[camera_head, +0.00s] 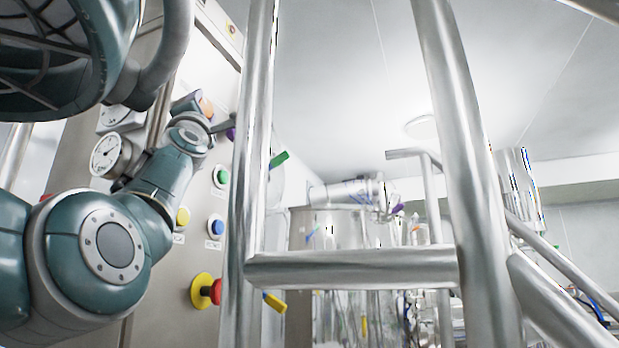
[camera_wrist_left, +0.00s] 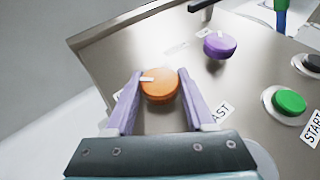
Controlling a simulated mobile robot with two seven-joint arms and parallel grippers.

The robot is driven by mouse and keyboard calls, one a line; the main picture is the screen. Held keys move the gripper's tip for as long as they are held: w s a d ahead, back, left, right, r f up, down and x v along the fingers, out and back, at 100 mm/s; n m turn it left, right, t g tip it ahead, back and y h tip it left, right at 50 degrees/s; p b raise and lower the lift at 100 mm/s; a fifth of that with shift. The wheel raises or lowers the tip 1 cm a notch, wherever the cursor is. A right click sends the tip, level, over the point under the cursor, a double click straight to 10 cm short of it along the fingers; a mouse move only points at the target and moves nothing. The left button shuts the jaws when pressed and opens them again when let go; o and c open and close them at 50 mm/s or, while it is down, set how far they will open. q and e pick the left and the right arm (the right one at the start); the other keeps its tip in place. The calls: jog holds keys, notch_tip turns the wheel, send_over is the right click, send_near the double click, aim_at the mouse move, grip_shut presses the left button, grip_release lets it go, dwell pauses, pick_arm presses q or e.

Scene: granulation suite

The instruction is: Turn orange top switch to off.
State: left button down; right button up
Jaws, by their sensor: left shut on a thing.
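The orange top switch (camera_wrist_left: 160,86) is a round knob on the metal control panel, with a white pointer mark toward the left in the left wrist view. My left gripper (camera_wrist_left: 161,78) has its two pale purple fingers on either side of the knob, shut on it. In the head view my left arm reaches up to the panel, and a bit of orange (camera_head: 207,105) shows beside the gripper. My right gripper is in neither view. The labels around the knob are partly hidden by the fingers.
A purple knob (camera_wrist_left: 220,45) and a green START button (camera_wrist_left: 289,102) are close by on the panel. Lower down are a blue button (camera_head: 215,227), yellow button (camera_head: 182,216) and red emergency stop (camera_head: 214,292). A metal railing (camera_head: 350,267) stands right of the panel.

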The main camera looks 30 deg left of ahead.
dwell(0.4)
pick_arm(q)
jog(key=shift+c, duration=1.3)
grip_release()
jog(key=b+v, duration=0.7)
jog(key=v, duration=0.3)
jog(key=shift+b, duration=0.4)
